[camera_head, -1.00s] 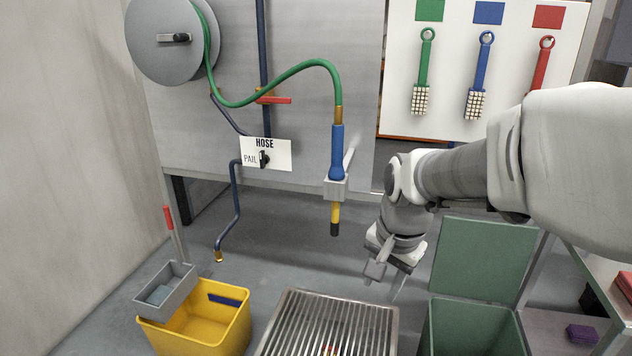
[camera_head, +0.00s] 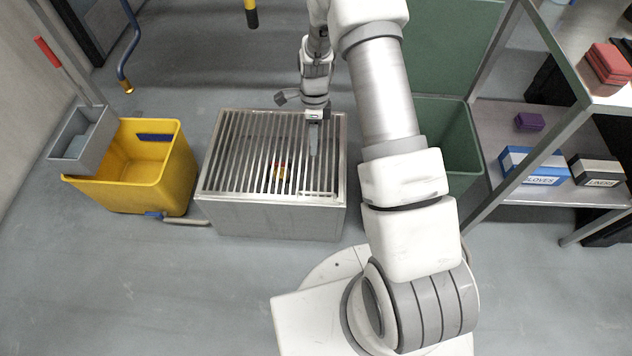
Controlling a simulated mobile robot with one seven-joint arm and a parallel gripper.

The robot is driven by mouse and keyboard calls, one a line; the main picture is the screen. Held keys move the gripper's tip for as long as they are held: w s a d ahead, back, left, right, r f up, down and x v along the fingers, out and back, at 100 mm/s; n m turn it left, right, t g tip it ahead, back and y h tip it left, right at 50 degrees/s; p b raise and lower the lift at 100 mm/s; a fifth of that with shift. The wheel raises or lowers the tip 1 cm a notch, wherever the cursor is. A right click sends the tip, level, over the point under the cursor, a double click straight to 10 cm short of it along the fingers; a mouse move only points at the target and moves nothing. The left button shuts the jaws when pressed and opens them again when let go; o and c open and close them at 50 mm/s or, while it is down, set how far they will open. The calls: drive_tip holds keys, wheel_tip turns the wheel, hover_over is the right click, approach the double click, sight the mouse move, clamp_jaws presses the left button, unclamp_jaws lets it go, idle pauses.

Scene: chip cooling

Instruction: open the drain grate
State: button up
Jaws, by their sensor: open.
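The drain grate (camera_head: 240,168) is a barred metal grate lying flat on top of a grey metal box (camera_head: 270,219) on the floor, in the middle of the head view. A small yellow and red thing (camera_head: 281,171) shows between its bars. My gripper (camera_head: 314,137) points down over the right part of the grate. Its jaws are open, with nothing seen between them. I cannot tell whether the fingertips touch the bars.
A yellow pail (camera_head: 152,168) with a grey wringer (camera_head: 82,142) stands left of the box. A green bin (camera_head: 447,140) is behind my arm on the right. A shelf (camera_head: 490,122) holds a gloves box (camera_head: 535,166) and a liners box (camera_head: 597,170). The front left floor is clear.

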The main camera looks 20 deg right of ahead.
wheel_tip(320, 180, down, 2)
drive_tip(key=f, duration=0.1)
drive_tip(key=b, duration=0.5)
hover_over(314, 187)
drive_tip(key=s, duration=0.4)
drive_tip(key=shift+m, duration=0.3)
drive_tip(key=f, duration=1.6)
drive_tip(key=shift+w+a+f, duration=0.1)
drive_tip(key=shift+w+a, duration=0.15)
drive_tip(key=shift+a, duration=0.15)
clamp_jaws()
